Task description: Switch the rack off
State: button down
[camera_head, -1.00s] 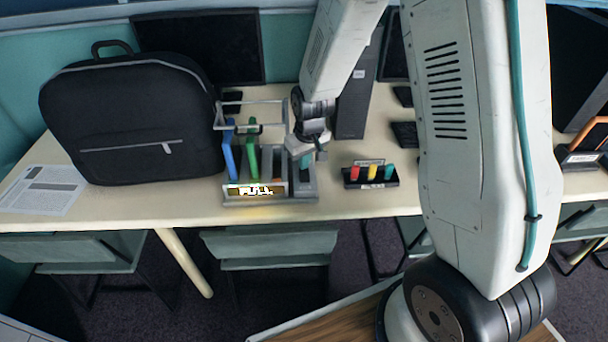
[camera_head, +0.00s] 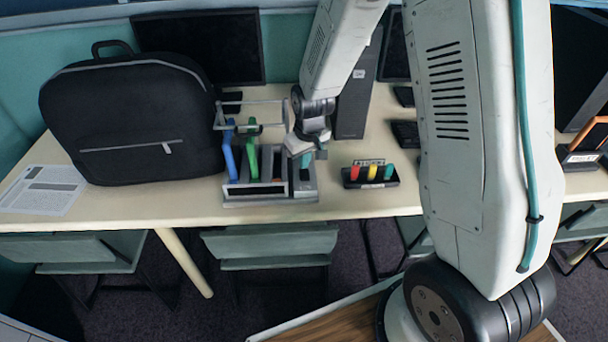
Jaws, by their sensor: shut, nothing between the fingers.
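The rack (camera_head: 236,203) is a grey unit on the table, with a blue card (camera_head: 229,158) and a green card (camera_head: 250,162) upright in its slots and a thin frame above. Its front display panel (camera_head: 254,190) is dark. A grey block with a teal piece (camera_head: 306,161), which looks like a switch, forms its right end. My gripper (camera_head: 304,152) is shut and empty, just above this right end. It partly hides the teal piece, and I cannot tell whether they touch.
A large black backpack (camera_head: 130,120) stands close to the rack's left. A small black holder (camera_head: 370,183) with red, yellow and teal pieces sits to the right. A dark computer tower (camera_head: 354,105) stands behind. A printed sheet (camera_head: 42,190) lies at the far left.

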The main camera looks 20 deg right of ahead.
aim_at(305, 173)
jog(key=shift+r, duration=2.8)
jog(key=s+d+r+m, duration=0.1)
jog(key=s+r, duration=1)
jog(key=s, duration=0.4)
jog(key=s+d+r+m, duration=0.1)
jog(key=s+d+r, duration=0.1)
jog(key=s+r, duration=0.8)
jog(key=s, duration=0.5)
jog(key=shift+r, duration=0.4)
